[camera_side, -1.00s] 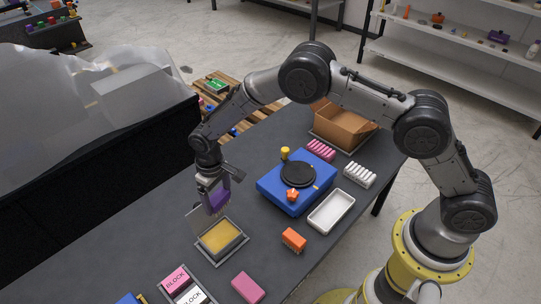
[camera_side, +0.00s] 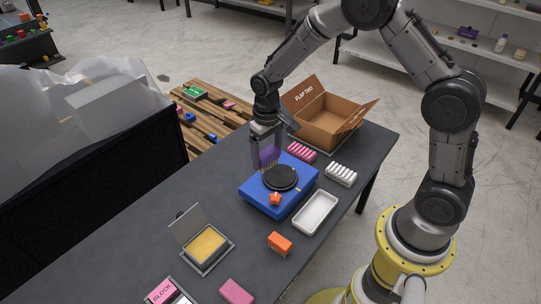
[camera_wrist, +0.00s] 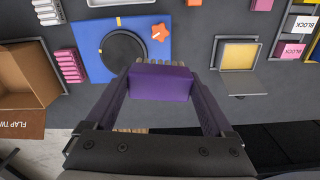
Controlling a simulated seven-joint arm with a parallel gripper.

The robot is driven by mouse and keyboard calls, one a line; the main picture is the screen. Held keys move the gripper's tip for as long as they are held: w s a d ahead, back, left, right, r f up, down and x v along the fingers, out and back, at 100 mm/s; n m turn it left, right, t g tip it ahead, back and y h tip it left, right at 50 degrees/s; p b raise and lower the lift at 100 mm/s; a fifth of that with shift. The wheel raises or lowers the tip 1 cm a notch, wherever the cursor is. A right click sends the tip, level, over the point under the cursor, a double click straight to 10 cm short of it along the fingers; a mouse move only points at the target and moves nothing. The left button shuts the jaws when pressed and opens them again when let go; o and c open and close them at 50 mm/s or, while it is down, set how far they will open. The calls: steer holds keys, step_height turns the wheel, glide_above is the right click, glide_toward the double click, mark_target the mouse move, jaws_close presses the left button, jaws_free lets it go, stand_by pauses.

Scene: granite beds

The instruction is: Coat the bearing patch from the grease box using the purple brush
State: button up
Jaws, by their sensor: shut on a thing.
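My gripper (camera_side: 266,158) is shut on the purple brush (camera_side: 270,154), which hangs with its pale bristles down. In the wrist view the brush (camera_wrist: 160,83) sits between both fingers. The brush is at the far left edge of a round black disc (camera_side: 284,180) on a blue block (camera_side: 252,192); I cannot tell whether the bristles touch it. The disc (camera_wrist: 122,48) is probably the bearing patch; no coating can be made out on it. The grease box (camera_side: 222,258), with yellow grease and its lid raised, stands nearer the front left.
An orange star knob (camera_side: 275,199) sits on the blue block. A white tray (camera_side: 315,213), an orange brush (camera_side: 279,243), pink (camera_side: 301,152) and white racks (camera_side: 341,175) lie nearby. An open carton (camera_side: 325,122) stands at the far end. Clear tabletop lies left of the blue block.

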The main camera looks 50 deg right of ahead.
steer(key=w+a+f, duration=0.4)
steer(key=a, duration=0.4)
steer(key=w+a+f, duration=0.4)
steer(key=a, duration=0.5)
steer(key=shift+n, duration=0.8)
steer(key=shift+s+a+f, duration=0.5)
steer(key=shift+a+f, duration=0.4)
steer(key=shift+f, duration=0.55)
steer(key=shift+s+a+f, duration=0.5)
steer(key=shift+a+f, duration=0.35)
steer(key=shift+f, duration=0.65)
steer(key=shift+s+a+f, duration=0.5)
steer(key=shift+a+f, duration=0.4)
steer(key=shift+f, duration=0.55)
steer(key=shift+f, duration=0.9)
steer(key=o, duration=0.9)
steer(key=shift+r, duration=0.1)
